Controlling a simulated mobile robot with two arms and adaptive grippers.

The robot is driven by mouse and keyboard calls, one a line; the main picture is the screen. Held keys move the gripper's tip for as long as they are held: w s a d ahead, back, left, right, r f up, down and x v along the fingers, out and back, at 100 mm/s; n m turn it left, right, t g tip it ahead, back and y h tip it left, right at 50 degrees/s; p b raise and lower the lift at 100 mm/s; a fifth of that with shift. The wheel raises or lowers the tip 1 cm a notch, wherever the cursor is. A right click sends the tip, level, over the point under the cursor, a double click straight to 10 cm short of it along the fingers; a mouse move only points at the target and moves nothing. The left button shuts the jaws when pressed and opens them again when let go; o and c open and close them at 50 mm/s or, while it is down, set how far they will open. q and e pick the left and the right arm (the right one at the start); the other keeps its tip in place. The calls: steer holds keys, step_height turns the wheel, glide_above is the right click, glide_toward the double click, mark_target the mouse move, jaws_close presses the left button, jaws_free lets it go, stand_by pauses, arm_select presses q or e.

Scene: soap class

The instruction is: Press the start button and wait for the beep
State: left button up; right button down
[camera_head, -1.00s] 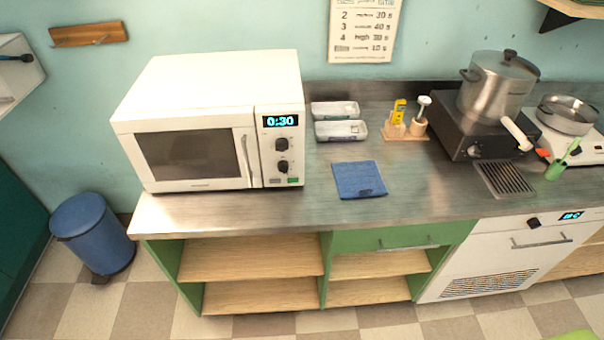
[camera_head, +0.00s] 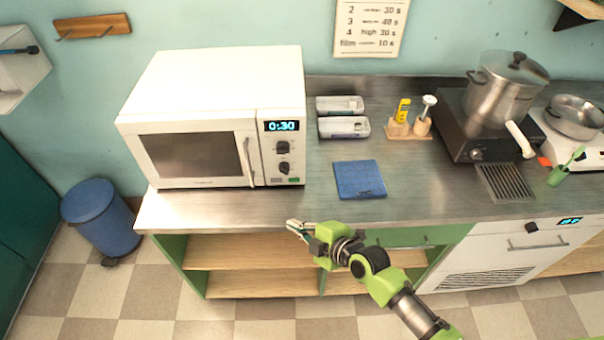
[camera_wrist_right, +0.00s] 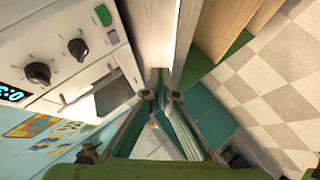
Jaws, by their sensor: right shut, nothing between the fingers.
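The white microwave (camera_head: 210,120) stands at the left end of the counter with its door shut. Its display (camera_head: 281,126) reads 0:30, above two dark knobs. A small green button (camera_head: 293,180) is at the bottom of its panel, beside a grey one; no label is legible. In the right wrist view the green button (camera_wrist_right: 103,15) and grey button (camera_wrist_right: 113,37) are at the upper left. My right gripper (camera_head: 292,226) is shut and empty, in front of the counter edge and apart from the microwave. Its fingers (camera_wrist_right: 161,95) also show in the wrist view. My left gripper is out of view.
A pot (camera_head: 506,88) sits on a dark stove at the right. A blue bin (camera_head: 98,220) stands on the floor.

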mark_target(294, 180)
steer(key=shift+w+d+r+n+t, duration=0.15)
steer(key=shift+w+n, duration=0.2)
steer(key=shift+w, duration=0.2)
steer(key=shift+w+a+r+n+t, duration=0.1)
steer(key=shift+w+n+t, duration=0.05)
steer(key=shift+w+n, duration=0.3)
steer(key=shift+w+d, duration=0.1)
steer(key=shift+w, duration=0.3)
steer(key=w+b, duration=0.1)
steer(key=w, duration=0.1)
steer(key=w+b, duration=0.3)
steer(key=w, duration=0.2)
steer(key=shift+f+b, duration=0.25)
steer(key=shift+b, duration=0.05)
steer(key=shift+w+r+b, duration=0.15)
steer(key=shift+w+b, duration=0.4)
steer(key=shift+w, duration=0.25)
steer(key=shift+w+r, duration=0.1)
